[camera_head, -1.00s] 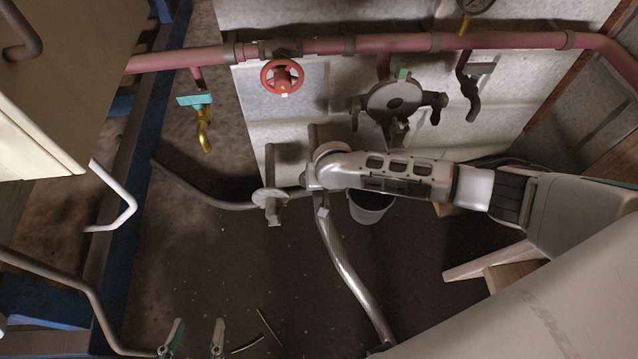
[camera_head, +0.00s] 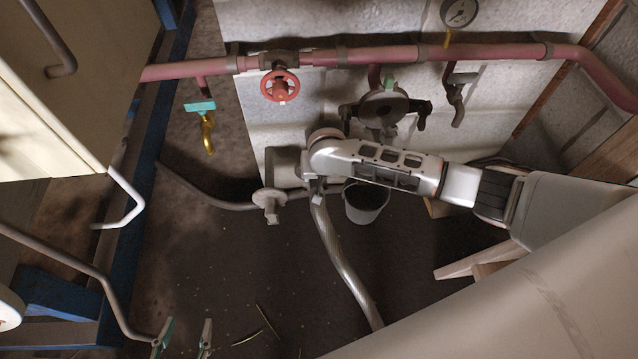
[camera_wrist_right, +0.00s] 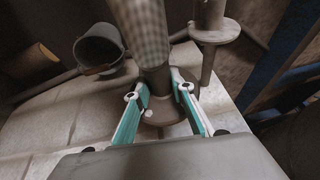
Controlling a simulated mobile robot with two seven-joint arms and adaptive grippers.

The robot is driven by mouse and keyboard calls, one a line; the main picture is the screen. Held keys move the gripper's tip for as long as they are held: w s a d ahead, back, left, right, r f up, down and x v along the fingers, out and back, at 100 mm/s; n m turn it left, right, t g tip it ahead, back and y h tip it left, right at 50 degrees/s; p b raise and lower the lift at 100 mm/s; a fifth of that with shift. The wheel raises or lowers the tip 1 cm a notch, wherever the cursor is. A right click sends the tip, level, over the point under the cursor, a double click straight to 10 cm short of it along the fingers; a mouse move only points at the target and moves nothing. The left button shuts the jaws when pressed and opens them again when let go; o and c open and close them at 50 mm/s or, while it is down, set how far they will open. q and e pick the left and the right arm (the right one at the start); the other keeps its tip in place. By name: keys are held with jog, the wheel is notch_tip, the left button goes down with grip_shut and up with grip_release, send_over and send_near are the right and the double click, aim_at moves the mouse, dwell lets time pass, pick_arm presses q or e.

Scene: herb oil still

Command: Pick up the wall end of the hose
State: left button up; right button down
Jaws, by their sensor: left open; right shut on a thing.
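The braided silver hose (camera_head: 338,250) runs from under my right arm down the floor to the lower middle of the head view. In the right wrist view the hose (camera_wrist_right: 141,30) comes down to a dark round flange on a pale panel. My right gripper (camera_wrist_right: 159,93) has its teal fingers on both sides of the hose's wall end, close to the flange. I cannot tell whether the end is still seated there. In the head view my right arm hides most of this grip. My left gripper (camera_head: 184,338) is open and empty at the bottom left.
A red pipe (camera_head: 400,56) with a red handwheel (camera_head: 280,86) and a brass tap (camera_head: 207,132) crosses the back. A grey bucket (camera_head: 365,203) stands beside my right arm. A grey fitting (camera_head: 270,203) sits left of the hose. The middle floor is mostly clear.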

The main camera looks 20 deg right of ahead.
jog(key=shift+w+r, duration=0.25)
jog(key=shift+r, duration=0.95)
jog(key=s+a+p, duration=0.3)
jog(key=s, duration=0.6)
jog(key=s+a+p, duration=0.3)
jog(key=s+p, duration=0.1)
jog(key=s, duration=0.6)
pick_arm(q)
notch_tip(320, 180, up, 9)
jog(key=w+a+y+p, duration=0.1)
jog(key=w+a+p, duration=0.1)
jog(key=p, duration=0.3)
jog(key=shift+a+f+t, duration=0.15)
jog(key=shift+f+t, duration=0.05)
jog(key=shift+t, duration=0.1)
pick_arm(e)
jog(key=shift+s+d+r, duration=0.1)
jog(key=shift+r, duration=0.8)
jog(key=shift+s+d+r, duration=0.1)
jog(key=shift+r, duration=0.75)
